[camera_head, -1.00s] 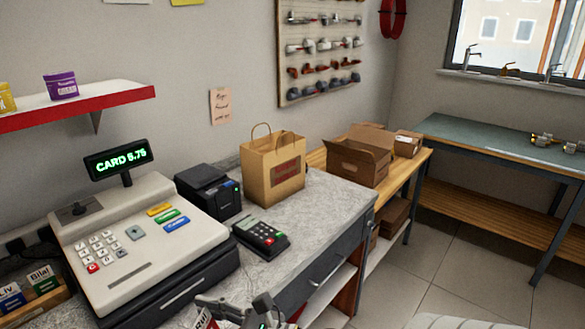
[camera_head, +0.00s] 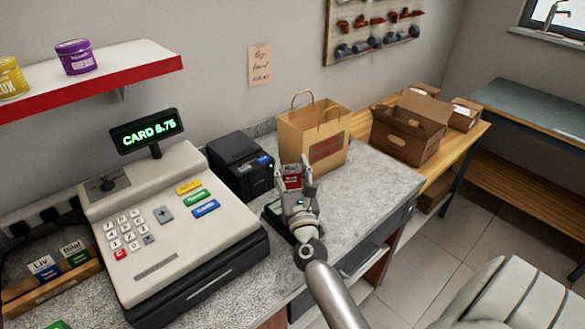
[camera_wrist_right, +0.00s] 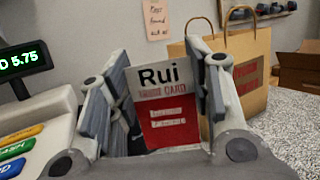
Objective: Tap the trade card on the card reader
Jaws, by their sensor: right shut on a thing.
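My right gripper (camera_head: 296,190) is shut on the trade card (camera_head: 292,176), a red and white card. In the right wrist view the card (camera_wrist_right: 168,115) stands upright between the fingers, with "Rui" on its white top and a red lower part. The dark card reader (camera_head: 279,215) lies on the counter under and behind my right gripper, which hides most of it. I cannot tell whether the card touches the reader. The till display (camera_head: 151,130) reads "CARD 5.75". My left gripper is not in view.
A white cash register (camera_head: 165,225) stands left of the reader. A black printer (camera_head: 240,165) and a paper bag (camera_head: 318,140) stand behind it. A wooden rack (camera_head: 50,290) with cards named Liv and Bilal sits at lower left. The counter (camera_head: 375,185) is clear on the right.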

